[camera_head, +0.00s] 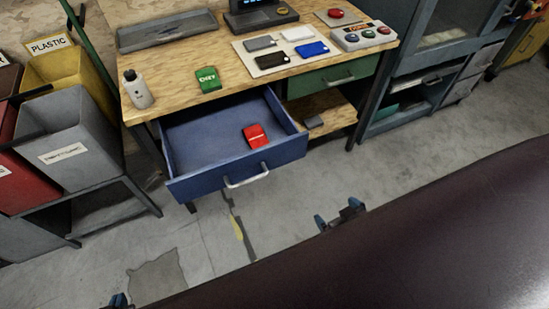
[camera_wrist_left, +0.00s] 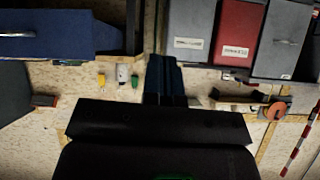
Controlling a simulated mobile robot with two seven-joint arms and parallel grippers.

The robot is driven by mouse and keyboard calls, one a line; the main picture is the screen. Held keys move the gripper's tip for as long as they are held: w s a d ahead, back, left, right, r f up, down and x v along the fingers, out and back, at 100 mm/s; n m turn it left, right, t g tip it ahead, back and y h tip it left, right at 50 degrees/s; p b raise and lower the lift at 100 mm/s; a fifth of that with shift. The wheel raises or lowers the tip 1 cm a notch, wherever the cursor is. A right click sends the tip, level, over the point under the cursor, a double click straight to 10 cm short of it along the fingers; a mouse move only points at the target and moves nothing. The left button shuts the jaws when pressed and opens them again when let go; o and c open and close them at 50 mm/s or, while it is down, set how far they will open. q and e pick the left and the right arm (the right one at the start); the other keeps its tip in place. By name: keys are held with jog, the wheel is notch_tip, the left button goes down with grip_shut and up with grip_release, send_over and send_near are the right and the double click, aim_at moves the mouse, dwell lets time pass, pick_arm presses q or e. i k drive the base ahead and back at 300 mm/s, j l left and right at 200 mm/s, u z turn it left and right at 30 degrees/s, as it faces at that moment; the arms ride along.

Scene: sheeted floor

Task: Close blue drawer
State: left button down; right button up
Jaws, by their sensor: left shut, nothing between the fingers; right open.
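The blue drawer (camera_head: 236,178) is pulled well out from under the wooden workbench. Its front has a pale handle (camera_head: 246,177), and a red packet (camera_head: 255,135) lies inside. A blue drawer front also shows at the upper left of the left wrist view (camera_wrist_left: 50,42). My left gripper (camera_head: 118,301) is barely in view at the bottom left of the head view, apart from the drawer. In the left wrist view its fingers (camera_wrist_left: 165,80) are together and empty. My right gripper (camera_head: 341,214) is open and empty above the floor, to the right of and apart from the drawer.
The workbench (camera_head: 215,55) holds a white bottle (camera_head: 137,90), a green packet (camera_head: 208,79) and several small items. A closed green drawer (camera_head: 335,76) is to the right. Grey (camera_head: 75,145) and yellow bins stand at left. Floor before the drawer is clear.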

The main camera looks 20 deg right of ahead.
aim_at(207, 149)
jog(key=z, duration=0.4)
jog(key=j+z, duration=0.25)
jog(key=k+j+z, duration=0.25)
jog(key=j+z, duration=0.25)
jog(key=j, duration=0.2)
